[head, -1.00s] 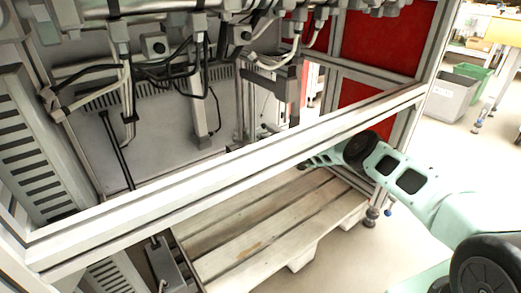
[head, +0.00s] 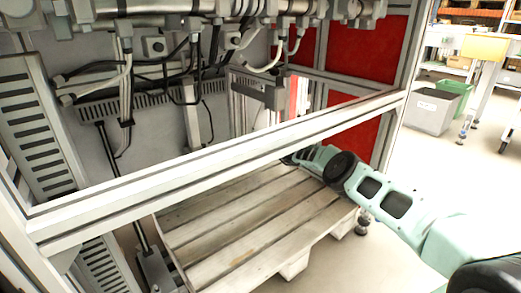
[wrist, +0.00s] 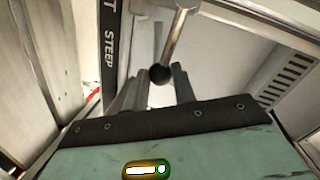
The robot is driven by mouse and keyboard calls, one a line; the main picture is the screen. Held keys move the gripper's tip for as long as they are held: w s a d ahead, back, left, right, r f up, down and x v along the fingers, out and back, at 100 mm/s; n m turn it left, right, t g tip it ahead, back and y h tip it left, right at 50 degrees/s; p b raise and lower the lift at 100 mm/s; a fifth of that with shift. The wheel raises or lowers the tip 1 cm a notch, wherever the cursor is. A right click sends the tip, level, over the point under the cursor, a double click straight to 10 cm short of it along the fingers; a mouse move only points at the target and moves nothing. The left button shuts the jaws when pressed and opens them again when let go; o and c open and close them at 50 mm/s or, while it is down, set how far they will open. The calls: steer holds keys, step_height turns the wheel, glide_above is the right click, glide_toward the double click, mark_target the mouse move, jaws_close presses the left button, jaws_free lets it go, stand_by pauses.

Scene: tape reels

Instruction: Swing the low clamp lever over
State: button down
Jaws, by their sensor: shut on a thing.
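The clamp lever (wrist: 178,38) shows in the wrist view as a slim metal rod hanging from a pale bracket at the top, ending in a black ball knob (wrist: 159,75). My gripper (wrist: 160,84) is shut on this knob, with one dark finger on each side of it. In the head view my arm reaches in from the right, and its far end passes behind the frame's front beam (head: 230,163). The lever cannot be made out in the head view, and my fingertips are hidden there.
A slatted wooden pallet (head: 255,226) lies low inside the machine frame, below the beam. Cables and pipes hang above. Open floor lies to the right, with a grey bin (head: 433,108) farther back.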

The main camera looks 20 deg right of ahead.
steer(key=shift+r, duration=0.35)
steer(key=c, duration=1.1)
jaws_free()
steer(key=shift+c, duration=0.2)
